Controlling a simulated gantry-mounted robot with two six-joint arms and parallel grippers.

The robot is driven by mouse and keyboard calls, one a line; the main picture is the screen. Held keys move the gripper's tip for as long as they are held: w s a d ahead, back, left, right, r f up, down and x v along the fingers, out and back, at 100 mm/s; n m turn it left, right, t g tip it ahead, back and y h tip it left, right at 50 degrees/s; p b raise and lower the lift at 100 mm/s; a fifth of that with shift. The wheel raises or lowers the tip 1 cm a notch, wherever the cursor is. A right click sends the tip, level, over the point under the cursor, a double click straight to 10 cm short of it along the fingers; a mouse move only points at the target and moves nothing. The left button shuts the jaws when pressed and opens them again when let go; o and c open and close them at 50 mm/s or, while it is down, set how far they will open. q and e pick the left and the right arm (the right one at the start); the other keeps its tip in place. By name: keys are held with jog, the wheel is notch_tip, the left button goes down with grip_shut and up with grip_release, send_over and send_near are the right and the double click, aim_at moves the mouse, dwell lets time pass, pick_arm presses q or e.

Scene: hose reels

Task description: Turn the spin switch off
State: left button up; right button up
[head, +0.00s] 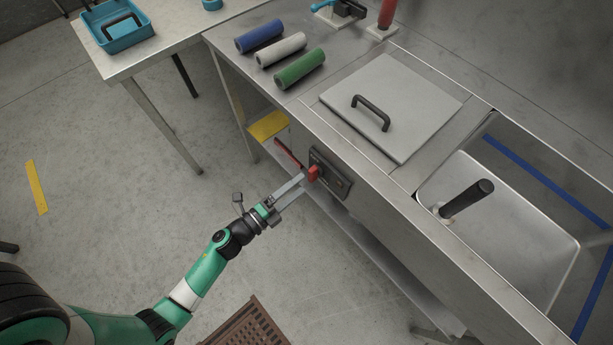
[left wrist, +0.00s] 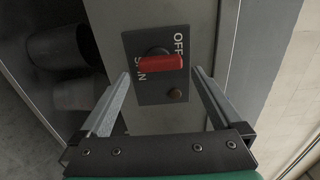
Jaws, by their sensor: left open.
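The spin switch is a red knob (head: 313,173) on a dark plate (head: 337,184) on the front of the steel counter. In the left wrist view the red knob (left wrist: 160,62) lies crosswise over the dark plate (left wrist: 150,96). White lettering beside it reads OFF, and the SPIN label is partly covered by the knob. My left gripper (head: 302,182) is open in front of the plate. In the left wrist view its fingers (left wrist: 160,73) stand on either side of the knob, with a gap showing at each side. My right gripper is not in view.
A square lid (head: 415,95) with a black handle lies on the counter. A sink (head: 535,225) with a dark upright handle (head: 467,198) is at right. Blue, white and green rolls (head: 300,69) lie at the back left. A brown grate (head: 247,325) is on the floor.

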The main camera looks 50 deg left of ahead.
pick_arm(q)
jog(key=s+p, duration=0.1)
jog(key=s, duration=0.6)
jog(key=shift+d, duration=0.1)
